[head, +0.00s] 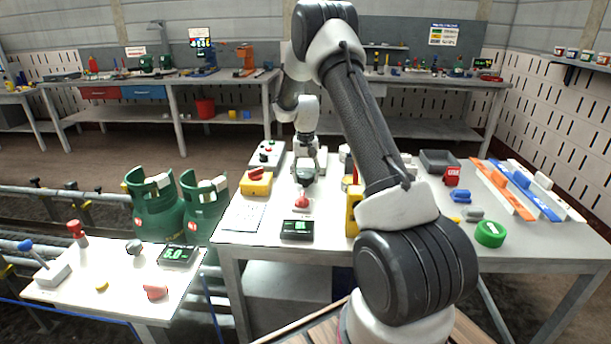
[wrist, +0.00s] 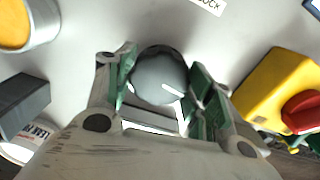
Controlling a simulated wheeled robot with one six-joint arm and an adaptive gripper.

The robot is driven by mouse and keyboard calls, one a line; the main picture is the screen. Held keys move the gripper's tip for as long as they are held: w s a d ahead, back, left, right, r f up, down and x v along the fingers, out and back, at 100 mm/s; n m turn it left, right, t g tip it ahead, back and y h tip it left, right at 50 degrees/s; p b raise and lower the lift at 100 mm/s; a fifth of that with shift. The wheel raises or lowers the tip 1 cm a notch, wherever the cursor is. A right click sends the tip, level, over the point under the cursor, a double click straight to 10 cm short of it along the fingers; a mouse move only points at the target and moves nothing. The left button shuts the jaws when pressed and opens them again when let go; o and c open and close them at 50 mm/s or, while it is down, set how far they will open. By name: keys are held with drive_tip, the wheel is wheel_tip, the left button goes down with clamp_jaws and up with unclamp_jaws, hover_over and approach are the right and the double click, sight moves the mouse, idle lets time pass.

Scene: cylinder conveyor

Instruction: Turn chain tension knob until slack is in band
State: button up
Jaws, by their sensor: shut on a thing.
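A dark grey round knob (wrist: 158,72) with a white pointer line sits between my fingers in the wrist view. The pointer line aims toward the lower right of that picture. My gripper (wrist: 161,88) is shut on the knob, with a green-padded finger on each side. In the head view my gripper (head: 309,167) is low over the back left of the work table (head: 330,207), and it hides the knob there. A dark display (head: 297,229) with green digits stands at that table's front edge; I cannot read its value clearly.
A yellow box with a red knob (head: 257,183) stands left of my gripper, and a red button (head: 302,202) in front. A side table (head: 110,285) holds another display (head: 177,254) and several controls. Green gas cylinders (head: 155,205) stand behind it.

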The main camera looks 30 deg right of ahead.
sight(305, 174)
drive_tip(key=n, duration=0.6)
drive_tip(key=shift+n, duration=0.3)
drive_tip(key=n, duration=0.6)
idle(0.4)
drive_tip(key=o, duration=1)
wheel_tip(305, 174, up, 12)
idle(0.3)
